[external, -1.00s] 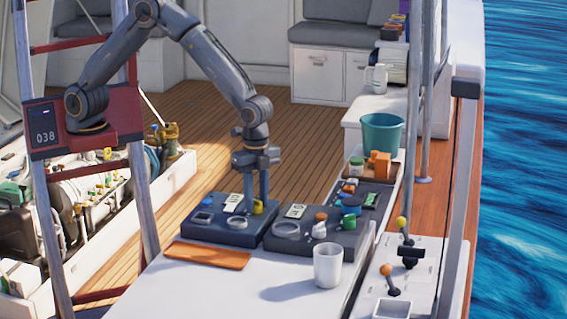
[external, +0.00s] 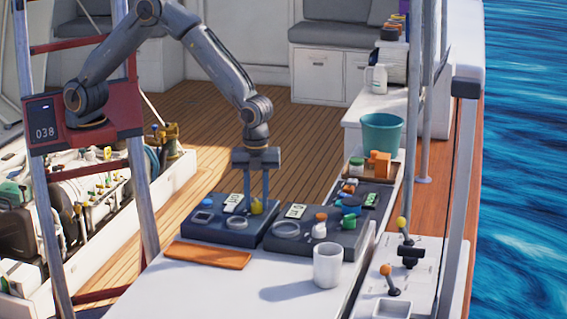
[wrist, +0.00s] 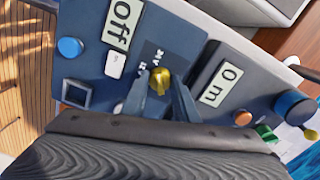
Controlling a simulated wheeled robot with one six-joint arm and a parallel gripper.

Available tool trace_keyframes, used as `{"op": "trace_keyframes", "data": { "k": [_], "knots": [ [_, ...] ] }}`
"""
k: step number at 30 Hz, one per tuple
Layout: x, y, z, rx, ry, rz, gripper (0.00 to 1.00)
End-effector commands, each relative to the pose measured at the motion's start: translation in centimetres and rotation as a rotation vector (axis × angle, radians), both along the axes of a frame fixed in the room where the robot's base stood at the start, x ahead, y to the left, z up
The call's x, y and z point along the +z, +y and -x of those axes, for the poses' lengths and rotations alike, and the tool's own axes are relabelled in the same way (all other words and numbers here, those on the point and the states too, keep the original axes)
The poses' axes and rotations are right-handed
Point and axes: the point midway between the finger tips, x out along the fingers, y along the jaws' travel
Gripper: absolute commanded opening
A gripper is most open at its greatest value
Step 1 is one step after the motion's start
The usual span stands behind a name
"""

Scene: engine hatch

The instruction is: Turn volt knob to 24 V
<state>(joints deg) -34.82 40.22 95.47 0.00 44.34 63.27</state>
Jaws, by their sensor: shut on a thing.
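The yellow volt knob (wrist: 160,79) stands on the left dark-blue panel (wrist: 85,75), and it also shows in the external view (external: 256,208). My gripper (wrist: 161,88) points down over this panel with one finger on each side of the knob, shut on it. My gripper (external: 257,203) appears upright in the external view. A white label (wrist: 122,24) on the same panel reads "Off".
A second dark panel (external: 335,243) stands close on the right with a "0 m" label (wrist: 221,85), an orange knob and a green knob. A blue button (wrist: 70,47) is on the left panel.

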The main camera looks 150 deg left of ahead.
Motion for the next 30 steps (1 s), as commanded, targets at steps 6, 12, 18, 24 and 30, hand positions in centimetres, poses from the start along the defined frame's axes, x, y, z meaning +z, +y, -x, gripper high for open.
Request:
{"op": "trace_keyframes", "data": {
  "k": [6, 12, 18, 24, 30],
  "knots": [
    [0.2, 0.1, -0.1, -0.006, -0.004, -0.003, 0.04],
    [0.2, 0.1, -0.1, -0.006, -0.004, -0.003, 0.04],
    [0.1, 0.1, -0.1, -0.005, -0.002, -0.002, 0.46],
    [0.1, 0.0, -0.1, -0.005, -0.002, -0.001, 0.46],
    [1.7, 0.1, -0.2, -0.005, -0.004, -0.003, 0.46]
  ]
}}
